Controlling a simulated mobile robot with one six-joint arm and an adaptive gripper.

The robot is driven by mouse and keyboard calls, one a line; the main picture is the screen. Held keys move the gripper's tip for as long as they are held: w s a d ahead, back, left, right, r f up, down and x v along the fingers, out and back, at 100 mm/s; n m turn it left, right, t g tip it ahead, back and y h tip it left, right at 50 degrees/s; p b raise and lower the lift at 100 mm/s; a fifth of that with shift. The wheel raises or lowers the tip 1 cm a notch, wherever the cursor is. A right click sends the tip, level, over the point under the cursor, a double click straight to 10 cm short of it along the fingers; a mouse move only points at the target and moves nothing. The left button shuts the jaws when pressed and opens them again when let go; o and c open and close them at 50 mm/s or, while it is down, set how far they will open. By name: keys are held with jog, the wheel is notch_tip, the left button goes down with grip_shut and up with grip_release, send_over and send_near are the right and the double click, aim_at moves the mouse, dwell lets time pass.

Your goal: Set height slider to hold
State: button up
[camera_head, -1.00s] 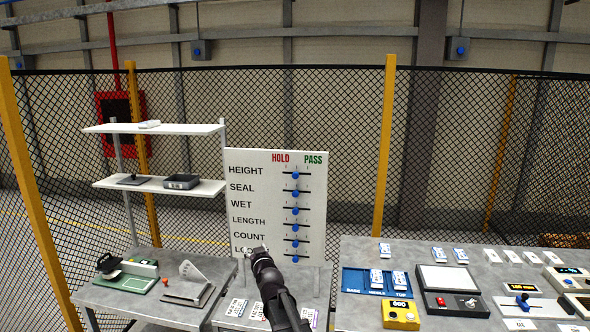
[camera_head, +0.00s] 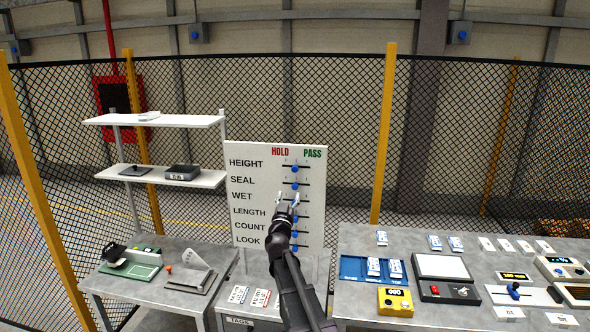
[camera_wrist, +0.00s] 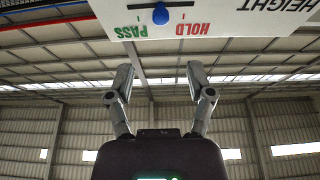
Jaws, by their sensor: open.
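The white panel (camera_head: 243,226) stands upright behind the tables, with rows of sliders under red HOLD and green PASS headings. The height slider's blue knob (camera_head: 295,169) is in the top row, near the middle of its track. It also shows in the wrist view, a blue knob (camera_wrist: 161,14) at the top edge, with the panel upside down. My gripper (camera_head: 288,197) is in front of the panel, lower than the height knob, and covers part of the wet and length rows. In the wrist view my gripper (camera_wrist: 162,82) has its two fingers apart, with nothing between them.
The seal knob (camera_head: 295,186) is just below the height knob, with more knobs further down. A left table (camera_head: 130,288) holds small devices. A right table (camera_head: 350,240) holds trays, boxes and cards. A white shelf (camera_head: 205,121) stands left of the panel. Mesh fencing runs behind.

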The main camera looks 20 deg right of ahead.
aim_at(295, 170)
jog(key=shift+w, duration=0.1)
jog(key=p+x, duration=0.5)
jog(key=x, duration=0.8)
jog(key=shift+w+d, duration=0.2)
jog(key=shift+w, duration=0.05)
jog(key=shift+c, duration=0.2)
grip_shut()
